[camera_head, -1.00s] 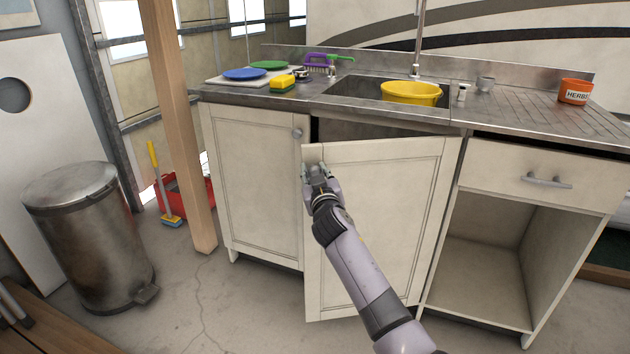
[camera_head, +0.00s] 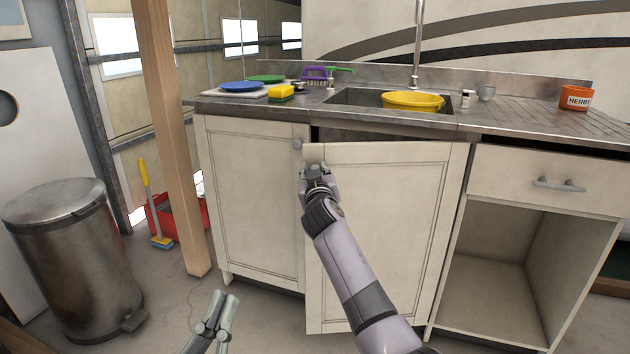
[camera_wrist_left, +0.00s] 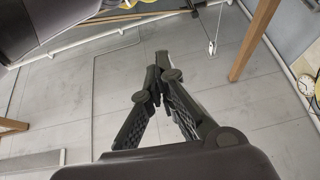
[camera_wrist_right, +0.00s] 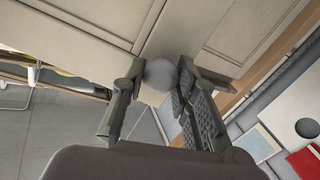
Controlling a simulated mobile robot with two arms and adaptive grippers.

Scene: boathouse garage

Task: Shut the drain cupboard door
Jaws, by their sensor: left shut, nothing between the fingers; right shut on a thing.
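The drain cupboard door (camera_head: 395,230) is the cream panelled right-hand door under the sink. It stands ajar, its free left edge forward of the cupboard front, with a dark gap above its top. My right gripper (camera_head: 316,172) is at that door's upper left corner. In the right wrist view its fingers (camera_wrist_right: 158,82) are closed around a round grey knob (camera_wrist_right: 162,74); the head view hides this knob. My left gripper (camera_head: 228,297) is shut and empty, low in front of the left door. The left wrist view also shows its fingertips (camera_wrist_left: 157,72) together, over floor.
The left cupboard door (camera_head: 250,200) is flush, with its own knob (camera_head: 297,144). A drawer (camera_head: 545,182) and an open compartment (camera_head: 490,265) are at right. A metal bin (camera_head: 70,260), wooden post (camera_head: 170,150) and red bucket (camera_head: 188,220) stand at left.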

